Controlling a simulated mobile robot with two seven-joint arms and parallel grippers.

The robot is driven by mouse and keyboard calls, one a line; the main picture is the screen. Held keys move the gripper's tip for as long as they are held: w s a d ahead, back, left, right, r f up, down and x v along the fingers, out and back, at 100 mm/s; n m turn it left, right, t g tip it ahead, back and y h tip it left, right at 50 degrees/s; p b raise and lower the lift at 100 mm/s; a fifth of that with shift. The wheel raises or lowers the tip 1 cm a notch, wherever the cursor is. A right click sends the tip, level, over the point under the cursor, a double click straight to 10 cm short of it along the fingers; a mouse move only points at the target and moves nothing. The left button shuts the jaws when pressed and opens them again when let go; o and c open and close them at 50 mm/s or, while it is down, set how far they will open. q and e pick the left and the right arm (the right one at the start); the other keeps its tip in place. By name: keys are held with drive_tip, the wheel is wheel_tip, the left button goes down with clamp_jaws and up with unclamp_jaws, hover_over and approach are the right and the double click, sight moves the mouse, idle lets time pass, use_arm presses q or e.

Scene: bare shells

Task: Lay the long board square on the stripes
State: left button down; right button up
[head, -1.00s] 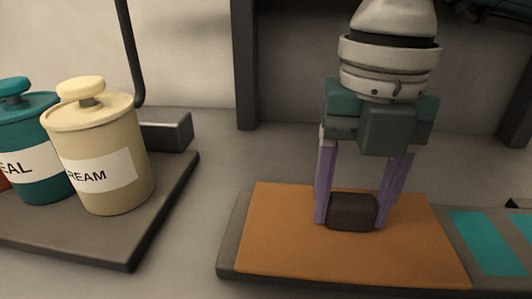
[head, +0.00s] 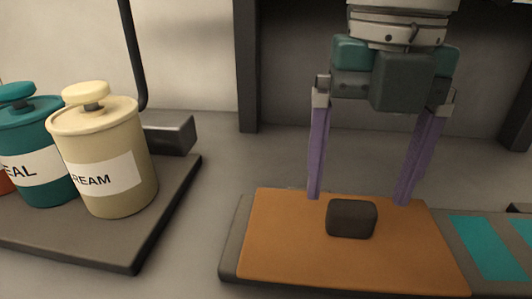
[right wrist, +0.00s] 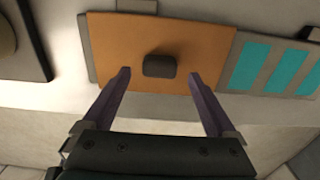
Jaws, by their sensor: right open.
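The long board (head: 290,240) is orange with a dark block-shaped knob (head: 351,219) on top. It lies on the left part of a grey base (head: 232,245), and teal stripes (head: 485,247) show on the base to its right. The right wrist view also shows the board (right wrist: 115,45), its knob (right wrist: 159,66) and the stripes (right wrist: 285,70). My right gripper (head: 358,200) is open and empty, with its purple fingers apart above and behind the knob, clear of it. My left gripper is not in view.
A dark tray (head: 125,245) at left holds a cream canister (head: 105,160), a teal canister (head: 35,160) and part of a red one. A dark post (head: 247,65) stands behind. Grey counter lies free between tray and base.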

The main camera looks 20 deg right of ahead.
sight(354, 205)
wheel_tip(354, 205, up, 8)
